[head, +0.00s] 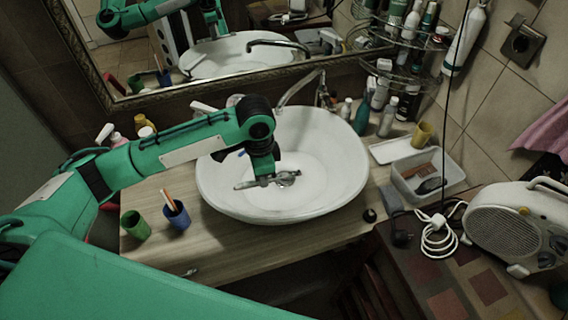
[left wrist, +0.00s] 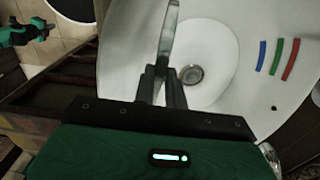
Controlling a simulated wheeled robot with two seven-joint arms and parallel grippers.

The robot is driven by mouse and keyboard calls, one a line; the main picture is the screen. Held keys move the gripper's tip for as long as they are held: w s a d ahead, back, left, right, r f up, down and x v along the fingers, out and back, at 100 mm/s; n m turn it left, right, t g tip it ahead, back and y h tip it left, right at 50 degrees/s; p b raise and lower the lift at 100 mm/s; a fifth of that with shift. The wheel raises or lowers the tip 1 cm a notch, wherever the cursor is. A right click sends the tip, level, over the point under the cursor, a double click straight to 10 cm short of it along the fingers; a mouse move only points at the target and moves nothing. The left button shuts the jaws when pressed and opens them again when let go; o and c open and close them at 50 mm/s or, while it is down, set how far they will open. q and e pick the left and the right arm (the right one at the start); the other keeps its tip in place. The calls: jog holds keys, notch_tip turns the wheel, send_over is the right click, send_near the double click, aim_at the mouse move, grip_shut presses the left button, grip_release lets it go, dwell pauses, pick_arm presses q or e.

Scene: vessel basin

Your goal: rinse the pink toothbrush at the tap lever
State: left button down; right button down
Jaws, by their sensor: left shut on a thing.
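My left gripper (head: 262,181) is low over the white basin (head: 340,185), near its drain. In the left wrist view my left gripper (left wrist: 163,84) is shut on a thin, long thing (left wrist: 168,38) that looks greyish and points away over the basin. I cannot make out a pink colour on it, so I cannot tell if it is the pink toothbrush. The tap (head: 298,88) stands at the back rim of the basin, apart from the gripper; its lever is too small to tell. My right gripper is not in view.
A blue cup (head: 177,217) with a brush handle and a green cup (head: 135,226) stand left of the basin. Bottles, a yellow cup (head: 422,134) and a white tray (head: 440,170) are on the right. A mirror (head: 125,88) hangs behind.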

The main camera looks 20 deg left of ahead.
pick_arm(q)
jog(key=shift+w+d+m, duration=0.3)
jog(key=shift+w+m, duration=0.1)
jog(key=shift+m, duration=0.6)
jog(key=w+f+m+b, duration=0.2)
jog(key=w+m+b, duration=0.1)
jog(key=w+m, duration=0.4)
jog(key=w+f+m+b, duration=0.3)
jog(key=w+m, duration=0.4)
jog(key=w, duration=0.4)
jog(key=shift+w+d+b, duration=0.2)
jog(key=shift+b, duration=0.35)
